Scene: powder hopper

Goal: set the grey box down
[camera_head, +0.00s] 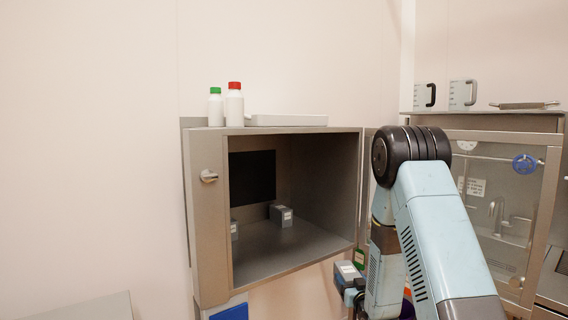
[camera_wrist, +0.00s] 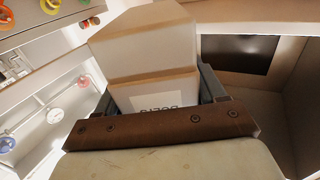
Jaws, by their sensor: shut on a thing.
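My gripper (camera_wrist: 158,92) is shut on a box, with one finger on each side of it. The held grey box (camera_wrist: 145,50) looks pale in the wrist view and bears a white label with print, partly hidden by the gripper. In the head view the held box (camera_head: 347,271) shows just right of and below the open cabinet's front edge, outside it.
Inside the cabinet, one small grey box (camera_head: 281,215) stands near the back and another (camera_head: 234,229) at the left, partly hidden by the frame. Bottles with green (camera_head: 215,107) and red (camera_head: 235,104) caps stand on top. The cabinet's front floor is clear. A glass-fronted cabinet (camera_head: 490,135) is right.

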